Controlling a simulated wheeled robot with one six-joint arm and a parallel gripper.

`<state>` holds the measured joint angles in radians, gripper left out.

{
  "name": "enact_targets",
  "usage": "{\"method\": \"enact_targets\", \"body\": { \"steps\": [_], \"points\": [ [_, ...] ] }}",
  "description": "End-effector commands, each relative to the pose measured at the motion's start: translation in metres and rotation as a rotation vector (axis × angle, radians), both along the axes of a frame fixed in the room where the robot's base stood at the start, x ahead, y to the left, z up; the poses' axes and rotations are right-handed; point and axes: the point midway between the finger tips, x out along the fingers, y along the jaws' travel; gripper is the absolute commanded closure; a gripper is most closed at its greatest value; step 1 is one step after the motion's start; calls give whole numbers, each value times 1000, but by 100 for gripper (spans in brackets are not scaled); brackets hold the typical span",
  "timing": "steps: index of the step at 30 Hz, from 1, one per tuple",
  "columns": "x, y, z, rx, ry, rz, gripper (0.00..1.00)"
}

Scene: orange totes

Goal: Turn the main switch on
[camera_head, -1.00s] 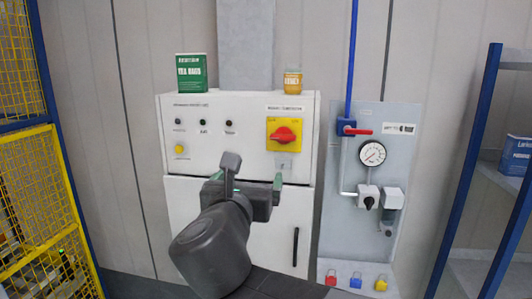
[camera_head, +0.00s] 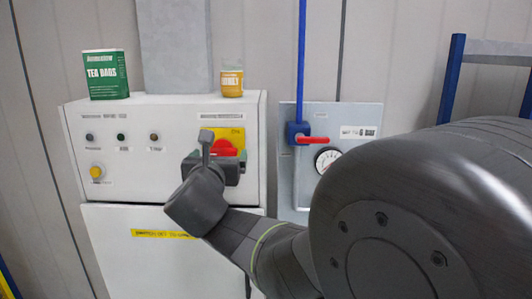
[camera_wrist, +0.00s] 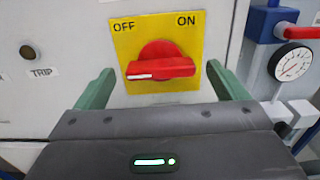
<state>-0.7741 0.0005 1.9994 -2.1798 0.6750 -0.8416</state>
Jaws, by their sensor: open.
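The red main switch knob (camera_wrist: 160,65) sits on a yellow plate (camera_wrist: 130,42) marked OFF at upper left and ON at upper right. Its handle lies almost level, with the white mark at its left end, on the OFF side. My gripper (camera_wrist: 159,72) is open, with one green finger to each side of the knob and a visible gap on both sides. In the head view, my gripper (camera_head: 217,160) is in front of the switch (camera_head: 224,148) and hides its lower part. I cannot tell how far the fingertips are from the panel.
A white cabinet (camera_head: 110,220) carries the switch and small indicators. A green tea box (camera_head: 105,75) and a yellow jar (camera_head: 232,80) stand on top. To the right are a grey panel (camera_head: 290,170) with a red-handled valve (camera_head: 312,140) and a gauge (camera_wrist: 290,64).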

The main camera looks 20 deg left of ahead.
Motion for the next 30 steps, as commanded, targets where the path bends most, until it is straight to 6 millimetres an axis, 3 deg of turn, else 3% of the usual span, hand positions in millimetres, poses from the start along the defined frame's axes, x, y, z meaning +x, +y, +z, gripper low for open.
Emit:
{"method": "enact_targets", "body": {
  "steps": [5,14,21,30],
  "points": [
    [12,2,0,0,1,-1,7],
    [14,3,0,0,1,1,7],
    [14,3,0,0,0,1,52],
    [13,3,-2,29,6,1,52]
  ]
}}
